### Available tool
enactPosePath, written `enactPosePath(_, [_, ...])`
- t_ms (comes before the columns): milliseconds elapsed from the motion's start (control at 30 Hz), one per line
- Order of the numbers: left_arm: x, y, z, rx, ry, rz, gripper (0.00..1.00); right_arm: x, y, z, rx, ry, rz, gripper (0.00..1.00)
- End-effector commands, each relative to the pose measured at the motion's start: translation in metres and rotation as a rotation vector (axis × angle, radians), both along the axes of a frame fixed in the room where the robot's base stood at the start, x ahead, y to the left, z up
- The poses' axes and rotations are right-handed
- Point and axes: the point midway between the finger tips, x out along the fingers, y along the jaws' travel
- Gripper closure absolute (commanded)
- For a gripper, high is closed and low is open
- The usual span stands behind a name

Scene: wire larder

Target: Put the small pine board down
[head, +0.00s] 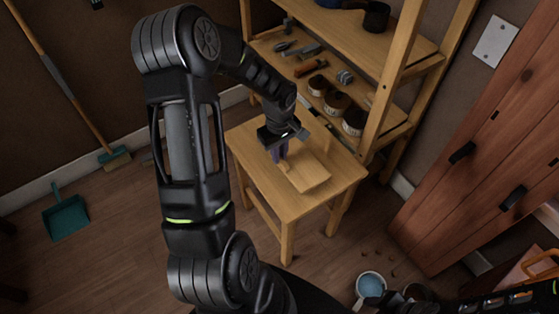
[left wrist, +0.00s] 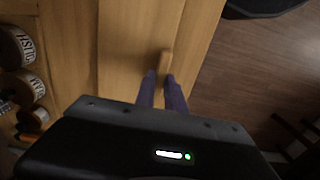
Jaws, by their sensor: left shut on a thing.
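The small pine board (head: 312,177) is a pale flat piece at the small wooden table (head: 258,160), over its middle. A short raised wooden grip shows on it in the left wrist view (left wrist: 166,60). My left gripper (head: 279,152) is above the board's left part in the head view. Its purple fingers (left wrist: 162,88) are shut on that raised grip. The board lies about level. I cannot tell whether its underside touches the tabletop. My right gripper is not clearly in view; only part of my other arm shows at the lower right.
A wooden shelf (head: 405,60) behind the table holds tools and several labelled tins (head: 336,103). A reddish wooden cabinet (head: 480,165) stands at right. A bucket (head: 370,287) is on the floor, lower right. A teal dustpan (head: 66,218) and a broom (head: 114,157) are at left.

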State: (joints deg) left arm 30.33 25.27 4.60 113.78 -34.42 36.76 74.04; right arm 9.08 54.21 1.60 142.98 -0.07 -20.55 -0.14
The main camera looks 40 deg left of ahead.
Motion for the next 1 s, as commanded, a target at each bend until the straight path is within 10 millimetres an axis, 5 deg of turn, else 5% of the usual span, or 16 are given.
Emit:
enactPosePath(300, [0.0, 0.0, -0.034, -0.002, 0.002, -0.001, 1.0, 0.0, 0.0, -0.002, 0.0, 0.0, 0.0, 0.64])
enactPosePath(733, [0.0, 0.0, -0.042, 0.0, -0.001, -0.001, 1.0, 0.0, 0.0, -0.007, 0.0, 0.0, 0.0, 0.64])
enactPosePath(767, [0.0, 0.0, -0.041, 0.0, 0.0, 0.0, 0.84, 0.0, 0.0, -0.006, 0.0, 0.0, 0.0, 0.64])
enactPosePath(1000, [0.0, 0.0, -0.04, -0.001, 0.0, 0.0, 0.65, 0.0, 0.0, -0.005, 0.0, 0.0, 0.0, 0.64])
